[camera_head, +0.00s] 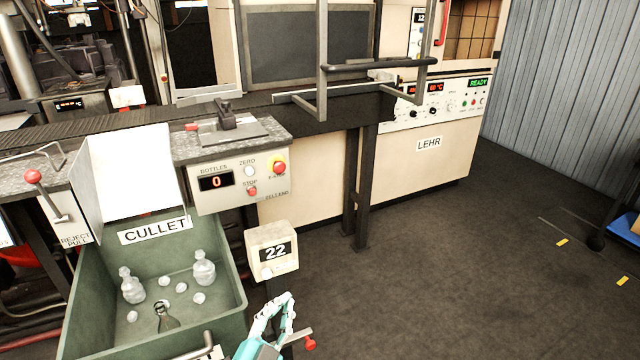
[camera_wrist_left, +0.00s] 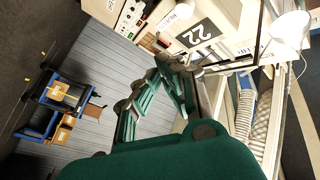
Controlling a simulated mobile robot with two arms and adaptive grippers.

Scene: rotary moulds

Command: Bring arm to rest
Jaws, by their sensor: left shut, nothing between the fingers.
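My left gripper (camera_head: 286,302) is at the bottom middle of the head view, with pale fingers and a teal body. It is shut and empty. It appears just in front of and below the beige box with the number 22 (camera_head: 272,250); I cannot tell the exact gap. In the left wrist view the gripper's grey and green fingers (camera_wrist_left: 165,85) fill the middle, with the 22 box (camera_wrist_left: 200,32) beyond them. My right gripper is not in view.
A green cullet bin (camera_head: 240,318) with several glass bottles and lumps stands left of the gripper. A red-knobbed lever (camera_head: 309,344) is close on its right. The bottle counter panel (camera_head: 235,182) reads 0. The lehr (camera_head: 425,150) stands behind. Dark floor (camera_head: 440,270) at right is clear.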

